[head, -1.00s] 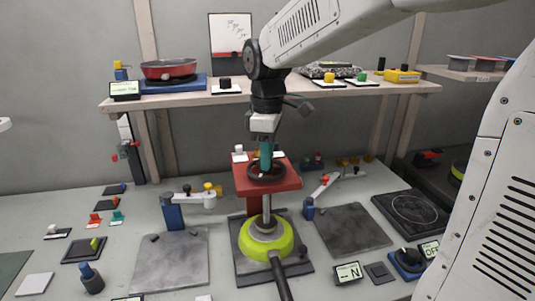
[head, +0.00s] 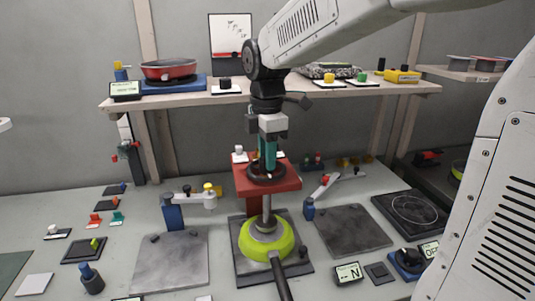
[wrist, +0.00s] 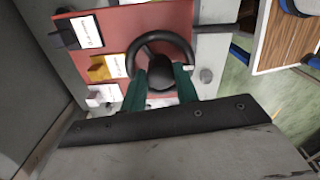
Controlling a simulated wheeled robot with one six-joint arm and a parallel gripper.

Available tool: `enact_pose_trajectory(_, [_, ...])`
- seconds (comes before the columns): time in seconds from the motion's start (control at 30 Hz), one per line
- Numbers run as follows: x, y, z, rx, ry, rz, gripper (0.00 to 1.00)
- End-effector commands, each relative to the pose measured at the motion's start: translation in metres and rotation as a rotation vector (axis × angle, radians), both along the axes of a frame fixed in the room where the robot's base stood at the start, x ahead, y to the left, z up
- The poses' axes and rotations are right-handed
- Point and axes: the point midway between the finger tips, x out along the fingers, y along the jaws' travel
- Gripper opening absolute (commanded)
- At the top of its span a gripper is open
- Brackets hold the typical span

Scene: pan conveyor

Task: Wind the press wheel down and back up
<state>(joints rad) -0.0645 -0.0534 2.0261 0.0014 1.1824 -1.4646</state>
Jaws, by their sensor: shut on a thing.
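The press (head: 290,182) stands in the middle of the table, with a red head and a black press wheel (head: 255,178) lying flat on top. The wheel also shows in the wrist view (wrist: 137,53), with its dark hub between my green fingers. My gripper (head: 268,168) points straight down from above and is shut on the wheel at its hub. A metal spindle (head: 267,203) runs down from the red head to a lime-green pan (head: 246,242) on the dark press base (head: 247,276). Whether the spindle's foot touches the pan's inside is hard to tell.
A small display (head: 347,273) showing "N" stands to the right of the pan handle (head: 281,283). Labelled coloured blocks (wrist: 103,68) sit behind the wheel. A shelf (head: 300,93) with a red pan (head: 168,69) spans the back. Swing-arm fixtures with grey plates flank the press.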

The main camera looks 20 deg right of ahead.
Motion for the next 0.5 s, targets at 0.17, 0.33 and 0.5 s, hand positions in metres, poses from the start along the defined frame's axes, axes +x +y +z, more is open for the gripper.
enact_pose_trajectory(0.17, [0.0009,0.0002,0.0016,0.001,-0.004,0.004,0.07])
enact_pose_trajectory(0.33, [0.0009,0.0002,0.0017,0.001,-0.005,0.003,0.07])
enact_pose_trajectory(0.5, [0.0007,0.0001,0.0013,0.001,-0.004,0.003,0.52])
